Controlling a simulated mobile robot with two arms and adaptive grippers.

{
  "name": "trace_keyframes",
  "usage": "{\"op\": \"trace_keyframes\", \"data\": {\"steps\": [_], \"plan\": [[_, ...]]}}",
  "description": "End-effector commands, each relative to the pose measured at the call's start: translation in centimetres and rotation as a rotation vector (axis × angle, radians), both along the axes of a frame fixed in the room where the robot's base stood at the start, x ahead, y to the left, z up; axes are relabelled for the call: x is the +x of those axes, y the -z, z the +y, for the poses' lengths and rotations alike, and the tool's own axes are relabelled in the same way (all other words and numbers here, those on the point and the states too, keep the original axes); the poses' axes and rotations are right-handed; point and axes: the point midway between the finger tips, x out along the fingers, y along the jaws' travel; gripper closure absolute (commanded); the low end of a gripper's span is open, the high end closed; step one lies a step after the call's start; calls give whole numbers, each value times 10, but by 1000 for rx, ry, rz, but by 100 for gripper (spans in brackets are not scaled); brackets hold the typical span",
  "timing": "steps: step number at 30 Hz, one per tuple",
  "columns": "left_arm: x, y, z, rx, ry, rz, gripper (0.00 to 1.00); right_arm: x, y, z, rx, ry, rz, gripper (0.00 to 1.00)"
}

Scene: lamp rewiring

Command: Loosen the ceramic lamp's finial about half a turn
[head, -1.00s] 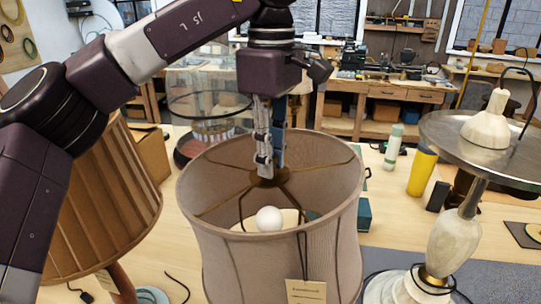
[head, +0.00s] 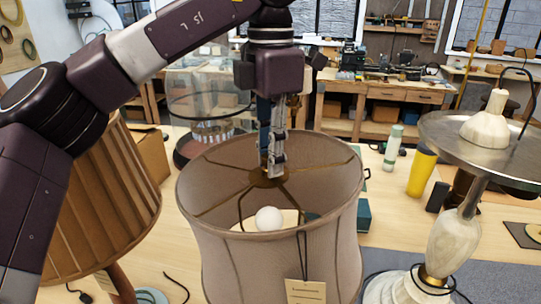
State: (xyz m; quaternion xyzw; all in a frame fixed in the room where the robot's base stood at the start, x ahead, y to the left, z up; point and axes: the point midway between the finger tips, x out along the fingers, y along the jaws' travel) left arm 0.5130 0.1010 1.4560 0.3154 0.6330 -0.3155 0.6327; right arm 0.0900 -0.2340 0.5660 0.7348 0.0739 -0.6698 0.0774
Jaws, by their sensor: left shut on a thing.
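A lamp with a pale fabric drum shade (head: 225,235) stands in the middle of the head view. Its base is hidden, so I cannot see whether it is ceramic. Brass spider arms (head: 226,200) meet at a hub (head: 258,181) inside the shade's top opening. My left gripper (head: 272,170) points straight down into the opening from above. Its fingers are shut on the finial at the hub; the fingers hide the finial. A white bulb (head: 268,219) sits below the hub. My right gripper is not in view.
A pleated brown shade (head: 110,210) stands close at the left, under my left arm. A lamp with a round metal plate (head: 450,140) and a marbled body (head: 452,240) stands at the right. A yellow bottle (head: 421,172) and a pale green bottle (head: 393,148) stand behind.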

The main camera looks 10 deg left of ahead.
Motion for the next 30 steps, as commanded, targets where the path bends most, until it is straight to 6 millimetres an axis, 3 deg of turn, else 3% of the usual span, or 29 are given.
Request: {"op": "trace_keyframes", "data": {"steps": [30], "plan": [[2, -1, 3, -3, -944, -4, 100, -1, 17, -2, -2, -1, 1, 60]]}}
